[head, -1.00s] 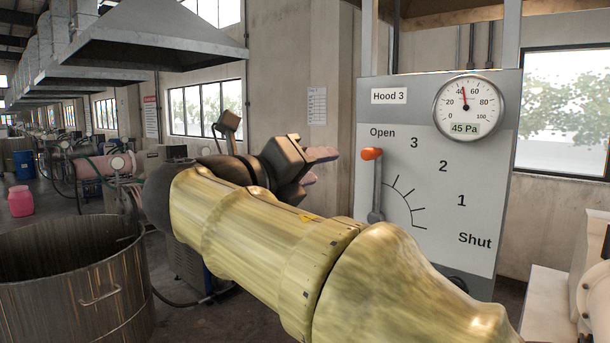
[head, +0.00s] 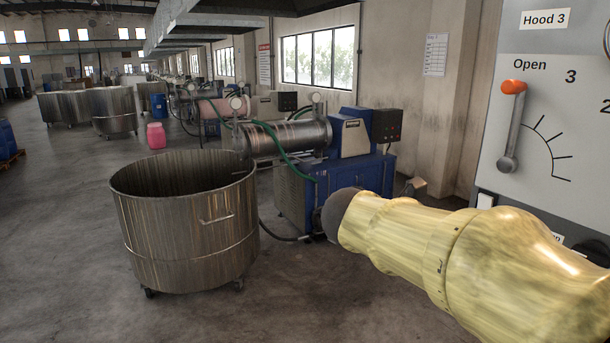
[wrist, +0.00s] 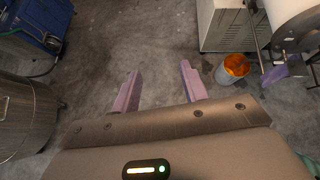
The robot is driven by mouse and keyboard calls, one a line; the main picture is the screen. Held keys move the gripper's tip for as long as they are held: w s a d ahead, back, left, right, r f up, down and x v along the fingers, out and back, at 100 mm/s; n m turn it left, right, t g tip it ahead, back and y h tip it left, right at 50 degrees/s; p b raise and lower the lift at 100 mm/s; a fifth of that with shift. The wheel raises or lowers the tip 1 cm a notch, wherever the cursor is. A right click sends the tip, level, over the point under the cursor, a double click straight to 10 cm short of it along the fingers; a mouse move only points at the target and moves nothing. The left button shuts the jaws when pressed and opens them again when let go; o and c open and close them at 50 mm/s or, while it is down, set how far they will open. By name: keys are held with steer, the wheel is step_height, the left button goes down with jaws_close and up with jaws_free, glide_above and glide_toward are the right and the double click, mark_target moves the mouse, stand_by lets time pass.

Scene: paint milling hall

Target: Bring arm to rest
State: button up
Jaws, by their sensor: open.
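My gripper (wrist: 158,90) shows in the wrist view with its two purple fingers apart and nothing between them. It points down toward the bare concrete floor. In the head view my yellow arm reaches in from the lower right, and its far end and the gripper are hidden. The Hood 3 panel (head: 552,100) stands at the right of the head view. Its orange-tipped lever (head: 512,125) points up near the "Open" mark. My arm is below the lever and apart from it.
A large steel vat (head: 185,225) on casters stands left of my arm; its side also shows in the wrist view (wrist: 22,115). A blue milling machine (head: 340,185) stands behind. An orange-filled bucket (wrist: 232,70) is on the floor beside a white cabinet (wrist: 228,28). Floor at left is open.

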steer(key=s+a+f+m+g+y+b, duration=0.1)
steer(key=s+f+m+y+b, duration=0.1)
steer(key=f+m, duration=0.6)
steer(key=s+a+f+m+g+y+b, duration=0.1)
steer(key=s+f+m+y+b, duration=0.1)
steer(key=s+f+m, duration=0.4)
steer(key=s+a+f+m+g+y+b, duration=0.1)
steer(key=s+f+m+y, duration=0.3)
steer(key=f+m, duration=0.8)
steer(key=shift+a+f+g+y+b, duration=0.3)
steer(key=shift+a+f+g+b, duration=0.15)
steer(key=shift+f, duration=2.7)
